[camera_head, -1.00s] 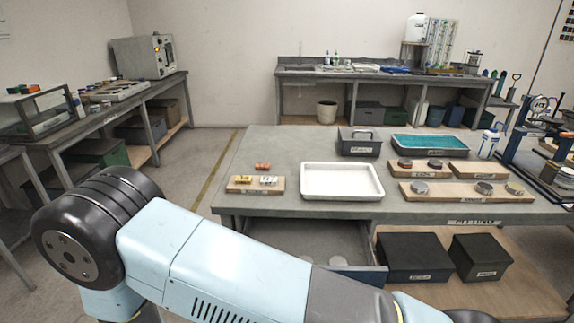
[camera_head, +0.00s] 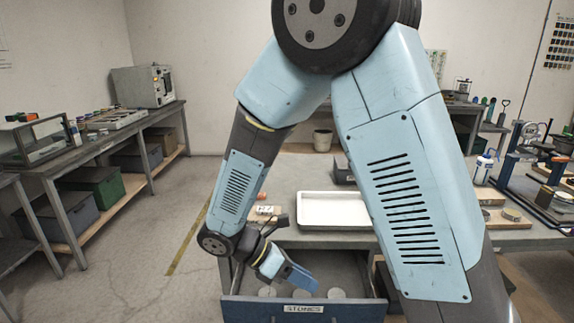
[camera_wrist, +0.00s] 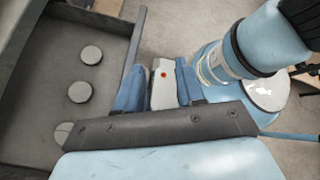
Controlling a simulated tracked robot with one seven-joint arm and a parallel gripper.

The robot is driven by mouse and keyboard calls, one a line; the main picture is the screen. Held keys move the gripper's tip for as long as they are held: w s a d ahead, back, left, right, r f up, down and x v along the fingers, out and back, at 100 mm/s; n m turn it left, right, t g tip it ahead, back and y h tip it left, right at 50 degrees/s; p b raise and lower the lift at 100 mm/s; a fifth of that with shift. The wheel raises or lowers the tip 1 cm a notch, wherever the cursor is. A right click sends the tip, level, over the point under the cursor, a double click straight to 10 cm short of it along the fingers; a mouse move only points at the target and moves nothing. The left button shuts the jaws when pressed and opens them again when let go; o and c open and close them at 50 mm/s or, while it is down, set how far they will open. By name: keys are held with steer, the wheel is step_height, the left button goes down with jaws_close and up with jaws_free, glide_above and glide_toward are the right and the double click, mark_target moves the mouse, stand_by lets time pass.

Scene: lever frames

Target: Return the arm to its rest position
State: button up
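My arm fills much of the head view, bent high, with its forearm hanging down. My gripper (camera_head: 300,280) is above the pulled-out drawer (camera_head: 303,308) labelled STONES. The wrist view shows my gripper (camera_wrist: 160,75) with two blue fingers apart.
The worktable (camera_head: 290,180) carries a white tray (camera_head: 333,210) and a small board with pieces (camera_head: 265,212). My arm hides much of its right side. A side bench (camera_head: 100,135) stands left, with free floor (camera_head: 130,265) in front.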

steer(key=s+d+r+m+t+y, duration=0.3)
steer(key=d+r+m+y, duration=0.2)
steer(key=d+r+m, duration=0.5)
steer(key=s+d+r+m+t+y, duration=0.3)
steer(key=d+r+m+y, duration=0.2)
steer(key=d+r+m, duration=0.5)
step_height(320, 180, up, 3)
steer(key=m, duration=0.3)
steer(key=shift+y, duration=0.4)
